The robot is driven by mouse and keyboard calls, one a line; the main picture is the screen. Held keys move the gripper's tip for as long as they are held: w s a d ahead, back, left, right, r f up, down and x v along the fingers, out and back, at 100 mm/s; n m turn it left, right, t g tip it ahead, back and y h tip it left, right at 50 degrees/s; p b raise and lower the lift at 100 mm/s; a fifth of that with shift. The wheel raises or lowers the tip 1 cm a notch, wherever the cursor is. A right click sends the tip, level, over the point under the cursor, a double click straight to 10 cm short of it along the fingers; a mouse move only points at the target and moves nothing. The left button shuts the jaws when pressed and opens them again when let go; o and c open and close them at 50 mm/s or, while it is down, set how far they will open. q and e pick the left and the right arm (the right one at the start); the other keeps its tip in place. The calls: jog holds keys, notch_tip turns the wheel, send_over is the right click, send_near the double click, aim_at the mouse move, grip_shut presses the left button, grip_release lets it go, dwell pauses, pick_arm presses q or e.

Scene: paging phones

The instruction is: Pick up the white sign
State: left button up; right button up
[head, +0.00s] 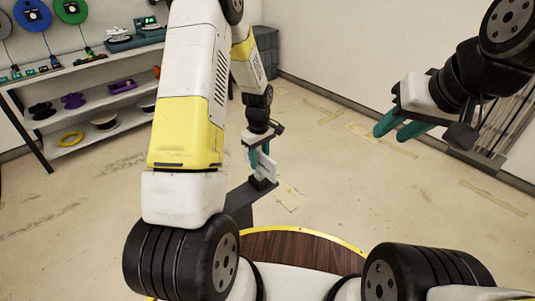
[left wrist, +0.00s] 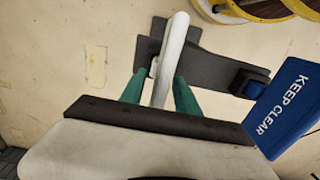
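The white sign (head: 267,167) stands upright on a dark stand (head: 240,199) in the head view. In the left wrist view the white sign (left wrist: 173,50) shows nearly edge-on, as a narrow strip. My left gripper (head: 261,150) is at the sign. In the left wrist view its green fingers (left wrist: 160,85) stand on both sides of the strip, with a small gap showing by the left finger. The lower part of the sign is partly hidden by the gripper. My right gripper (head: 402,129) is open and empty, up at the right.
A blue KEEP CLEAR sign (left wrist: 283,108) is right of my left gripper in the left wrist view. A shelf (head: 95,85) with several small objects stands at the left wall. A round wooden top with yellow rim (head: 300,243) is in front. Floor at right is clear.

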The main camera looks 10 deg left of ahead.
pick_arm(q)
jog(key=shift+f, duration=0.15)
grip_shut()
dwell(1.5)
